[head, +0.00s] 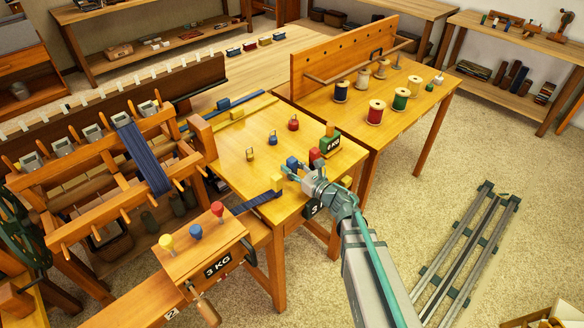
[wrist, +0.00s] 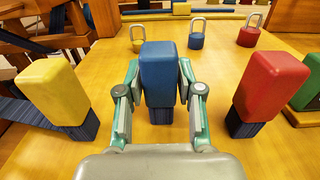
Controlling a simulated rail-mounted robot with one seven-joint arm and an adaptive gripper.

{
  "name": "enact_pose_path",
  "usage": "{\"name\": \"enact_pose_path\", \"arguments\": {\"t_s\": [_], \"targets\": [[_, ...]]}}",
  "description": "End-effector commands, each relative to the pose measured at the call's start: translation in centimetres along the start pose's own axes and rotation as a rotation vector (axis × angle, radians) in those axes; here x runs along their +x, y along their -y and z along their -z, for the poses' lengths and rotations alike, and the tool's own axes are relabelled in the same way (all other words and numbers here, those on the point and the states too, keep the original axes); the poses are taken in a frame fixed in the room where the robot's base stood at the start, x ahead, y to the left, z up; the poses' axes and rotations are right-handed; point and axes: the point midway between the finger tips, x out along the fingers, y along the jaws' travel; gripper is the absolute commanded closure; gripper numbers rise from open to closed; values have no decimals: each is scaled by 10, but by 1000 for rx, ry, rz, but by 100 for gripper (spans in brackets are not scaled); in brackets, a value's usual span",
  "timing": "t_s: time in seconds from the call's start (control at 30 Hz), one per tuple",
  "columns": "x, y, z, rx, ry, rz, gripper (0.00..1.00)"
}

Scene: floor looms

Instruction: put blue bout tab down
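The blue bout tab (wrist: 160,72) is a blue block on a dark navy lower part, upright in the middle of the wrist view. In the head view the tab (head: 292,162) shows over the small wooden table. My gripper (wrist: 160,80) has a finger on each side of the blue block, and they look closed against it. In the head view my gripper (head: 296,171) is partly hidden by its own wrist. A yellow tab (wrist: 52,88) stands left and a red tab (wrist: 270,86) right. Whether the blue tab's base touches the table is hard to tell.
Yellow (head: 250,155), blue (head: 272,141) and red (head: 294,124) padlock-shaped weights stand farther back on the table. A green weight block (head: 330,143) is beside the red tab. The loom (head: 100,170) is at left; a table with thread spools (head: 376,112) is behind.

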Motion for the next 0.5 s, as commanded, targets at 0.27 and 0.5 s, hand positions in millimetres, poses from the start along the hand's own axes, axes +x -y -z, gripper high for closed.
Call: {"name": "enact_pose_path", "arguments": {"t_s": [0.27,0.5], "targets": [[0,0,0,0,0,0,46],[0,0,-5,0,0,0,46]]}}
